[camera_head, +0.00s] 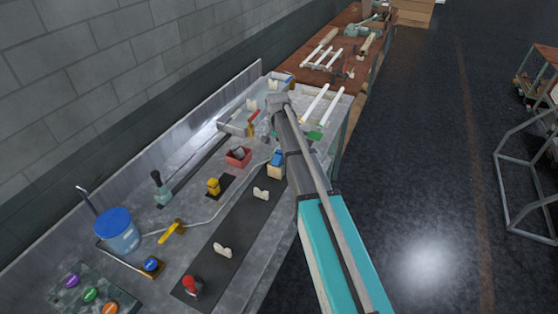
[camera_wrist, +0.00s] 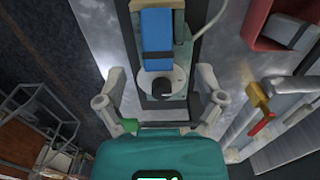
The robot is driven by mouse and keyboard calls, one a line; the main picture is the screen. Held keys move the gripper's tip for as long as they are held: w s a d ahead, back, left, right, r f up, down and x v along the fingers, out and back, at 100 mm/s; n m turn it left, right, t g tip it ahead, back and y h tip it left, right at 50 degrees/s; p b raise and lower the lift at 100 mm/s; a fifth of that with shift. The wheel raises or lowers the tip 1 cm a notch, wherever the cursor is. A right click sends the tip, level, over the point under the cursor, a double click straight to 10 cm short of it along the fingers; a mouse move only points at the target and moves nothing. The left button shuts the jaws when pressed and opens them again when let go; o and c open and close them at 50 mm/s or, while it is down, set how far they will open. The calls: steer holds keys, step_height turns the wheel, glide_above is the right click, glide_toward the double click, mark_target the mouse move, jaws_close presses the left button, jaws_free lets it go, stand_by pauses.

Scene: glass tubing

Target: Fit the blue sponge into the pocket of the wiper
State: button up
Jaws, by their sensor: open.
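The blue sponge (camera_wrist: 157,30) is a blue block with a dark band at its lower end, at the top centre of the wrist view. In the head view it shows as a small blue shape (camera_head: 277,157) on a tan block, just left of my arm. A grey-green fixture with a pale round disc (camera_wrist: 147,82) and a black centre lies just below the sponge in the wrist view. I cannot tell whether this is the wiper, and no pocket is clearly visible. My gripper (camera_wrist: 160,88) is open and empty, its fingers either side of the disc.
A red box (camera_head: 238,157) and a red-and-yellow valve (camera_wrist: 260,108) are to the right in the wrist view. A blue bucket (camera_head: 117,230) stands at the bench's near left. White tubes (camera_head: 322,105) lie at the far end. Open floor is right of the bench.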

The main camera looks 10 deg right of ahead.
mark_target(279, 154)
steer(key=shift+s+d+f+b, duration=0.1)
steer(key=shift+d+f+b, duration=0.05)
steer(key=shift+f+b, duration=2)
steer(key=c, duration=1.1)
steer(key=shift+r+p, duration=0.15)
steer(key=shift+p, duration=0.2)
steer(key=shift+r+p, duration=0.75)
steer(key=s+r+p, duration=0.3)
steer(key=s, duration=0.1)
steer(key=s+r+p, duration=0.4)
steer(key=s, duration=0.1)
steer(key=s+r+p, duration=0.4)
steer(key=s, duration=0.1)
